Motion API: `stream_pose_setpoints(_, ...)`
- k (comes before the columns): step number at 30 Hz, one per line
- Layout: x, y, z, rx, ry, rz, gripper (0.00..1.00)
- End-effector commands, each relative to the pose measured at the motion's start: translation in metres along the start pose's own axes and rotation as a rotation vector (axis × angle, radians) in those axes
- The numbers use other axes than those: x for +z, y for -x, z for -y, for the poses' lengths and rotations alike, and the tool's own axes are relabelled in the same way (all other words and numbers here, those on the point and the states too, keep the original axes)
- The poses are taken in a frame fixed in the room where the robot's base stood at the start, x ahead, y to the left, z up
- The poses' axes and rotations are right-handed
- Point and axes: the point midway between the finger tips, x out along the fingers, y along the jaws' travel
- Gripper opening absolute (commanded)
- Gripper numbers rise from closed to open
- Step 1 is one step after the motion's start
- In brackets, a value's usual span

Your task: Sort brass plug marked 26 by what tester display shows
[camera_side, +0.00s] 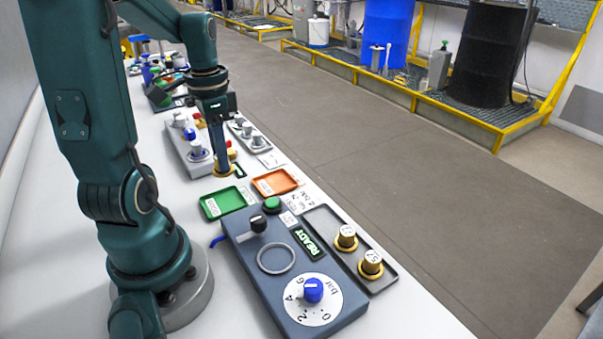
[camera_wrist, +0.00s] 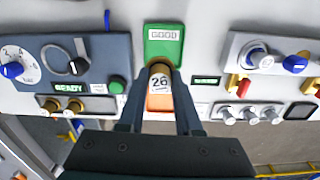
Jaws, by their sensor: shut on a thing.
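My gripper (camera_wrist: 159,92) is shut on the brass plug marked 26 (camera_wrist: 160,72), whose white face shows between the fingers. In the side view my gripper (camera_side: 221,167) points down with the plug's brass rim at its tips, near the trays; its exact height is hard to tell. The green tray (camera_side: 210,214), labelled GOOD in the wrist view (camera_wrist: 163,56), lies empty. The orange tray (camera_side: 289,175) is empty beside it, its label unreadable; the plug partly covers it in the wrist view. The tester (camera_side: 268,295) has a display (camera_side: 309,243) reading READY.
A dark tray (camera_side: 326,214) right of the tester holds two brass plugs (camera_side: 346,238) (camera_side: 371,264). The tester carries a blue dial (camera_side: 313,290), black knob (camera_side: 258,223), green button (camera_side: 272,203) and empty ring (camera_side: 277,258). A grey panel (camera_side: 178,151) with knobs stands behind my gripper.

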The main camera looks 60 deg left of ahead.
Motion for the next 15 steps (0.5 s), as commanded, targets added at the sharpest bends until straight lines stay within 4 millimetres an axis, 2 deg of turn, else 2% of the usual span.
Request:
stream_pose_setpoints(4,0.011,-0.012,0.005,0.001,0.058,0.000,0.00)
stream_pose_setpoints(10,0.012,-0.022,0.006,0.001,0.065,0.000,0.00)
stream_pose_setpoints(15,0.012,-0.037,0.005,0.003,0.064,0.001,0.00)
